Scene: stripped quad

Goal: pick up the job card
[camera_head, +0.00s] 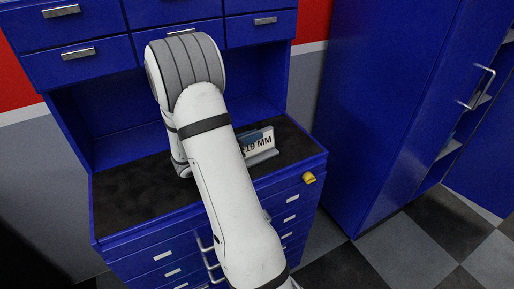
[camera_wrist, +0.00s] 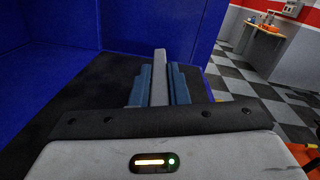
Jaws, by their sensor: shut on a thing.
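The job card (camera_head: 264,145) is a white plate with dark lettering, partly reading "19 MM". It stands upright at the right part of the dark worktop in the head view, with a grey ledge along its foot. My arm hides its left end. My gripper (camera_wrist: 160,84) has its blue fingers shut on the card, one on each side. In the wrist view the card shows edge-on as a grey upright strip (camera_wrist: 160,66) between them. A blue finger (camera_head: 250,136) shows over the card's upper edge in the head view. I cannot tell whether the card touches the ledge.
The dark worktop (camera_head: 125,204) is otherwise bare. Blue drawers hang above it, and a blue cabinet (camera_head: 385,110) stands at the right. A yellow item (camera_head: 309,178) is at the bench's front right edge. In the wrist view, a small table (camera_wrist: 262,32) stands far off across the checkered floor.

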